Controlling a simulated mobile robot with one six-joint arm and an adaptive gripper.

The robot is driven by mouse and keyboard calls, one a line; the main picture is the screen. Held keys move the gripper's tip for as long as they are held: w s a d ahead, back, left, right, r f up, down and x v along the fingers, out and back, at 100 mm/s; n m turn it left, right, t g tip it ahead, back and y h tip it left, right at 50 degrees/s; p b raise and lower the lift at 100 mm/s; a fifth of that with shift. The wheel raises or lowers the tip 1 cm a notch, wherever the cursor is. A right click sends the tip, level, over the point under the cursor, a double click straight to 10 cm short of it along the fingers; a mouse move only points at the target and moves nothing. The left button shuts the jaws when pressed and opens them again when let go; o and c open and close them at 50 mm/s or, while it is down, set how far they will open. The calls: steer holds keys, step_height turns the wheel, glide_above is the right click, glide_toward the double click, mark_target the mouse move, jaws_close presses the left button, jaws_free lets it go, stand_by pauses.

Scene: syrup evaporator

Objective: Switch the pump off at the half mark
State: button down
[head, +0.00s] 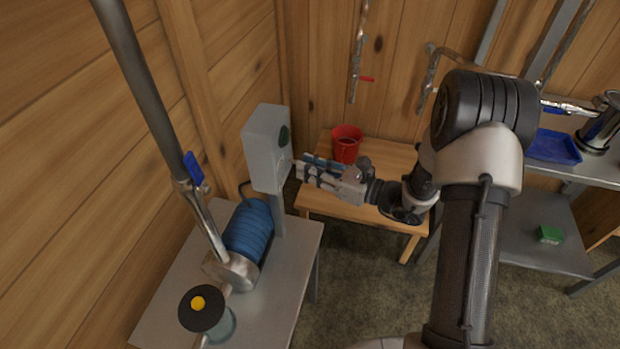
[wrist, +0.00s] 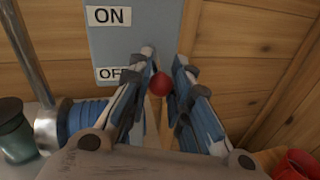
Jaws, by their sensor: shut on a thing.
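A grey switch box (head: 265,150) stands on a post beside the pump, with a dark green button (head: 284,136) on its side. In the wrist view the box (wrist: 130,45) carries an ON label (wrist: 108,16) above an OFF label (wrist: 110,73). My gripper (head: 299,168) is at the box's right face. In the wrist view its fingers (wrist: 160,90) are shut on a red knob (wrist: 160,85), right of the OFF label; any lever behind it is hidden. The blue-bodied pump (head: 248,232) sits on a metal table below. No half mark is readable.
A pipe with a blue handle (head: 193,168) rises from the pump. A black cap with a yellow centre (head: 202,306) tops a glass vessel in front. A red bucket (head: 346,146) stands on a wooden bench (head: 395,160) behind my gripper. Shelves with a blue tray (head: 553,147) are right.

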steer(key=shift+w+a+f+m+t+y+b, duration=0.1)
steer(key=shift+f+m+t+y+b, duration=0.2)
steer(key=shift+f+t+y+b, duration=0.7)
steer(key=shift+r+g+b, duration=0.3)
steer(key=shift+r+b, duration=0.05)
steer(key=c, duration=1.4)
jaws_free()
steer(key=shift+a, duration=0.1)
steer(key=shift+c, duration=0.2)
steer(key=v, duration=1.2)
